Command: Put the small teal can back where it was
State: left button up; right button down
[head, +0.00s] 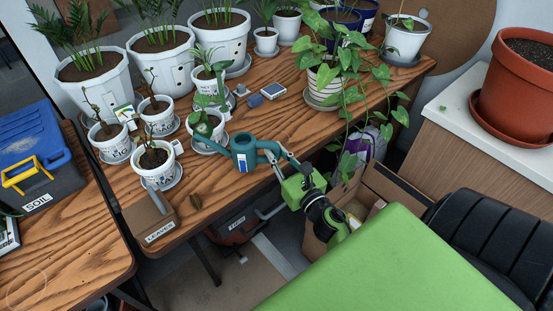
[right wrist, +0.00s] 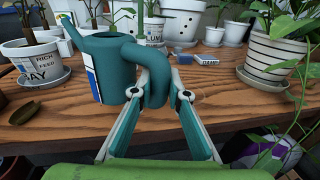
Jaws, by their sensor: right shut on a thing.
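The small teal can (head: 243,152) is a watering can with a white and blue label, near the front edge of the wooden table (head: 225,190). It appears upright, its spout pointing left. My right gripper (head: 281,156) is shut on its handle, from the right side. In the right wrist view the two fingers (right wrist: 160,84) close on either side of the handle, and the can (right wrist: 113,68) shows to the left. I cannot tell whether its base touches the table. My left gripper is not in view.
Small potted plants (head: 156,163) stand left of the can. A trailing vine in a striped pot (head: 322,91) stands to the right and hangs over the edge. A tray labelled LEAVES (head: 151,220) is at the front left. A small blue box (head: 273,91) lies behind.

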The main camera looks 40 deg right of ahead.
jog(key=f, duration=0.2)
jog(key=f+b, duration=0.1)
jog(key=shift+w+d, duration=0.2)
jog(key=shift+d, duration=0.05)
jog(key=shift+f, duration=0.3)
jog(key=shift+f+b, duration=0.4)
jog(key=shift+b, duration=0.25)
jog(key=shift+f, duration=0.25)
jog(key=c, duration=2)
grip_release()
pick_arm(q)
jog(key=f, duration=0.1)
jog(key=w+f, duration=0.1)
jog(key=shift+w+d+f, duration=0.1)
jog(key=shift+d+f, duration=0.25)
pick_arm(e)
jog(key=shift+o, duration=0.2)
